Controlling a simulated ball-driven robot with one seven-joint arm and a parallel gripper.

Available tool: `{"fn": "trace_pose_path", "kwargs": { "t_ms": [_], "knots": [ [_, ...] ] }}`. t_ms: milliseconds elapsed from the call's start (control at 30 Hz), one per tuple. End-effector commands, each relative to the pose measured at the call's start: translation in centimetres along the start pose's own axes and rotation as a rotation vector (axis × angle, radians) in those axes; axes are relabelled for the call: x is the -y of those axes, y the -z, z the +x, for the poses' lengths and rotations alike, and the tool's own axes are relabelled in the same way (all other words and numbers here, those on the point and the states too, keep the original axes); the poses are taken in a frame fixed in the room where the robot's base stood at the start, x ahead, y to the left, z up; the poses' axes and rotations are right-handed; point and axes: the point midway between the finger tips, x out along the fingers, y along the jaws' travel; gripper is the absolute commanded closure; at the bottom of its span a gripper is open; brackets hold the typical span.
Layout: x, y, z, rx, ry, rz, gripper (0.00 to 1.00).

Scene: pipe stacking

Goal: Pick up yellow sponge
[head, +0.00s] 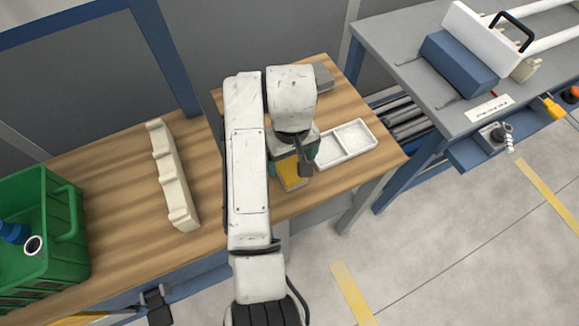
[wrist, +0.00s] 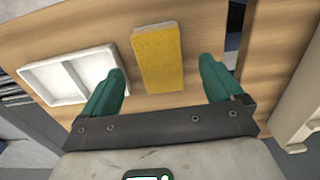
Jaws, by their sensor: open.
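The yellow sponge (wrist: 157,60) is a flat rectangular block lying on the wooden table. In the wrist view it lies between and just beyond the two green fingers of my gripper (wrist: 160,90), which are spread wide apart with nothing held. In the head view the sponge (head: 291,172) shows below my gripper (head: 297,155), partly hidden by my arm and gripper. The fingers are mostly hidden there. I cannot tell the exact height of the fingers above the table.
A white two-compartment tray (head: 366,150) stands right of the sponge. A grey block (head: 323,76) is at the back. A metal bench (head: 400,50) stands at right.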

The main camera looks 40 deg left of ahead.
Motion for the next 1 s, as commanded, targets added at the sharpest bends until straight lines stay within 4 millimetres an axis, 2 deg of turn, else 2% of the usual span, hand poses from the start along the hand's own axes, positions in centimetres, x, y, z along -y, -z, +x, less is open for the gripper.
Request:
{"fn": "trace_pose_path", "kwargs": {
  "t_ms": [167,433,733,1000],
  "knots": [
    [0.0,-0.2,1.4,0.003,0.001,0.0,0.06],
    [0.0,-0.2,5.0,0.001,0.001,0.001,0.06],
    [0.0,-0.2,5.5,-0.001,0.0,0.001,0.06],
    [-0.1,-0.2,5.5,-0.001,0.0,0.002,0.31]
  ]
}}
